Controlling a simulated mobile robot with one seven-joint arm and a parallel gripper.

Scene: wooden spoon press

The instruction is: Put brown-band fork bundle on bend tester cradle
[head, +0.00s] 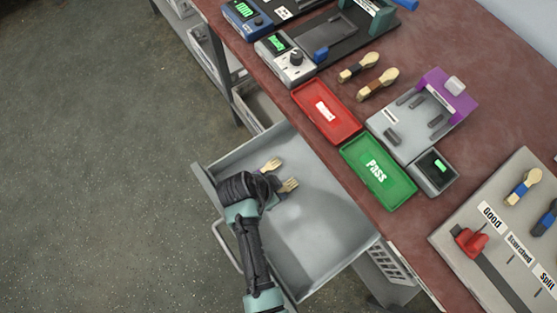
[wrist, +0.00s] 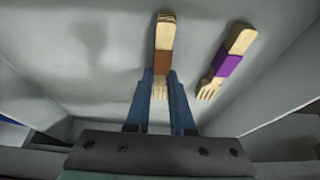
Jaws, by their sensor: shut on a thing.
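The brown-band fork bundle (wrist: 162,62) is pale wood with a brown wrap. In the wrist view it lies between the blue fingers of my gripper (wrist: 161,82), which are shut on it near its tined end.
A purple-band fork bundle (wrist: 228,64) lies to the right in the drawer (head: 318,235). A red tray (head: 327,111) and a green Pass tray (head: 378,172) line the bench edge. Two banded bundles (head: 377,83) lie behind the red tray. A sorting board (head: 500,220) is at right.

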